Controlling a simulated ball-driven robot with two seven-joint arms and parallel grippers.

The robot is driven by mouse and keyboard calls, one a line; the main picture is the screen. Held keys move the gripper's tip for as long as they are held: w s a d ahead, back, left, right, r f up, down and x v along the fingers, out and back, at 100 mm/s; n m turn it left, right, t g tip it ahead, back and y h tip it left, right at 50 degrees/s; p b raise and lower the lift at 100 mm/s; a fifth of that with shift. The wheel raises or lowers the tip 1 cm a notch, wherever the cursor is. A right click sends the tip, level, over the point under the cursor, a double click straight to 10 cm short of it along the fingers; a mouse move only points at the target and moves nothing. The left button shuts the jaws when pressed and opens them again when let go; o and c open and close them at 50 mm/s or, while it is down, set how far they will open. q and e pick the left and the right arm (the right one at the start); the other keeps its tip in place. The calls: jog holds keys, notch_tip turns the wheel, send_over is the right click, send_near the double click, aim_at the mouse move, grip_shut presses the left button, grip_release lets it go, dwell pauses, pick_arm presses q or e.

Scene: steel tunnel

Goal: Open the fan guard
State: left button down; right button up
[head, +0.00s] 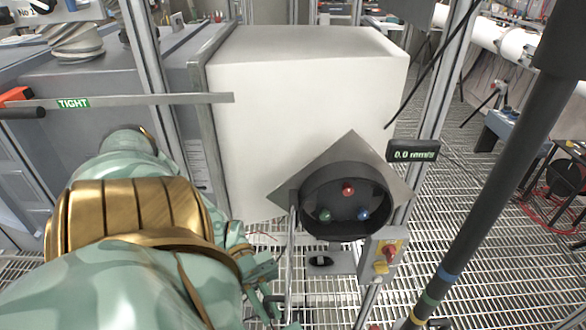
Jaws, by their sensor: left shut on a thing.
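The fan housing is a dark round bowl (345,228) on a diamond-shaped grey metal plate (352,147), at the lower middle of the head view. Red, green and blue round parts show inside its open face. A thin pale metal strip (291,255) stands at the bowl's left side and runs downward; it looks like the fan guard seen nearly edge-on. My left gripper (276,292) is low and left of the bowl, shut at this strip. Its fingertips are small and partly hidden, so the exact contact is unclear. My right gripper is not in view.
A large white box (300,90) stands behind the fan. A flat bar (150,99) with a TIGHT label crosses at left. A small display (412,151) and a switch box (383,255) sit right of the fan. A black pole (490,190) slants at right over the open grating floor.

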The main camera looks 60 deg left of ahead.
pick_arm(q)
jog(key=shift+s+a+m+g+b, duration=0.4)
jog(key=shift+s+a+m+g, duration=0.3)
jog(key=shift+s+a+g, duration=0.25)
jog(key=c, duration=1.9)
grip_release()
jog(key=a+b, duration=0.2)
jog(key=a, duration=0.3)
jog(key=w+a+b, duration=0.1)
jog(key=a+b, duration=0.1)
jog(key=a, duration=0.4)
jog(key=w+a+b, duration=0.1)
jog(key=a+b, duration=0.1)
jog(key=a, duration=0.3)
jog(key=shift+w+a, duration=0.1)
jog(key=shift+a, duration=0.05)
